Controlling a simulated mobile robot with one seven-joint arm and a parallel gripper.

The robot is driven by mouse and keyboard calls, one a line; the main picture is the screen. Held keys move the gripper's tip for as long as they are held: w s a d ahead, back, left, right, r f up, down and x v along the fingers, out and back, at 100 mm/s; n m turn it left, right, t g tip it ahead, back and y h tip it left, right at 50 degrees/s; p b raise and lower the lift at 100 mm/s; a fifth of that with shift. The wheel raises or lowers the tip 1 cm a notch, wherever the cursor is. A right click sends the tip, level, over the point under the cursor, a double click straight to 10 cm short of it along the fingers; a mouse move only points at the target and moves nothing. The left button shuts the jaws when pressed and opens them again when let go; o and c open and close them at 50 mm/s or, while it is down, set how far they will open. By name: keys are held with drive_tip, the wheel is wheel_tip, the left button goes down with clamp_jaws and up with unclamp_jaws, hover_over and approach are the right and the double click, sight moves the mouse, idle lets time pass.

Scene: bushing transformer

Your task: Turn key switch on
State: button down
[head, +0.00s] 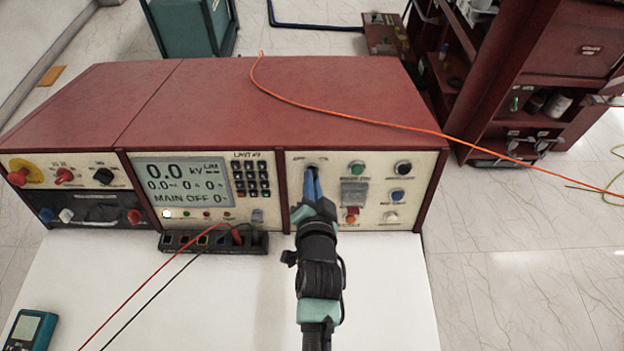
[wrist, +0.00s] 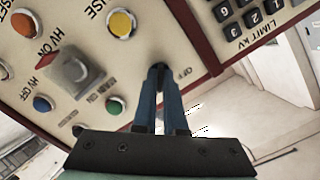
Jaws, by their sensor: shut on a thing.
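The key switch (head: 313,167) is at the top left of the right-hand control panel (head: 375,222), near "OFF" lettering. My gripper (head: 311,177) reaches up to it from the front, and its blue fingers are closed together at the switch. In the wrist view my gripper (wrist: 158,72) is shut on the dark key switch (wrist: 158,68), beside the "OFF" label. The fingertips cover most of the switch, so its exact angle is hard to tell.
The display (head: 182,183) reads 0.0 kV and "MAIN OFF". A black socket strip (head: 213,242) with red and black leads sits below. The white table (head: 200,300) is mostly clear.

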drive_tip(key=shift+m, duration=0.3)
idle(0.4)
drive_tip(key=c, duration=1)
unclamp_jaws()
drive_tip(key=b+v, duration=0.1)
drive_tip(key=v, duration=1.2)
drive_tip(key=shift+w, duration=0.1)
